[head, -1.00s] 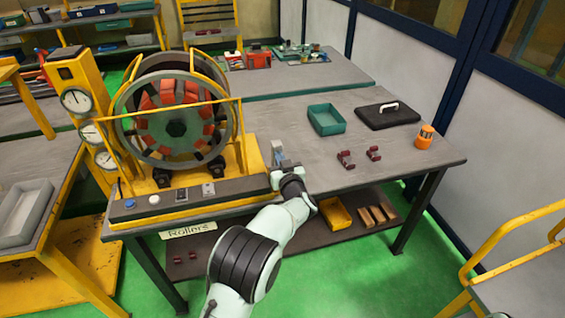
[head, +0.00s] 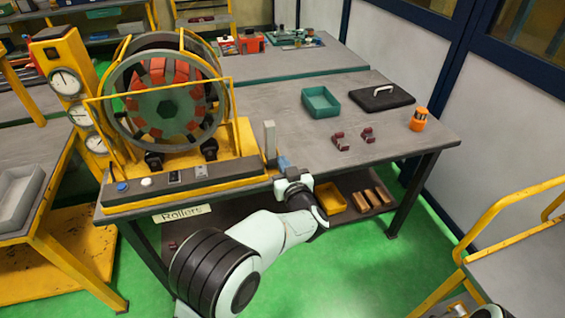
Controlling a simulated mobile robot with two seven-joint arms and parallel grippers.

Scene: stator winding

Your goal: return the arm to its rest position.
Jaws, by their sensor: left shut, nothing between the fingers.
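My left arm (head: 262,235) reaches up from the bottom of the head view. Its left gripper (head: 284,163) is shut and empty, at the front edge of the grey table, right of the stator rig. The fingertips are small and partly hidden by the wrist. A grey upright lever (head: 269,138) stands just beyond the gripper; I cannot tell whether they touch. The round stator (head: 166,108) with red segments sits in its yellow frame on the table. My right gripper is not in view.
A teal tray (head: 320,111), a black case (head: 380,97), an orange cylinder (head: 419,118) and two dark red parts (head: 341,141) stand on the table (head: 290,110). A yellow bin (head: 330,199) is on the shelf below. A yellow-railed cart (head: 525,265) stands at right.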

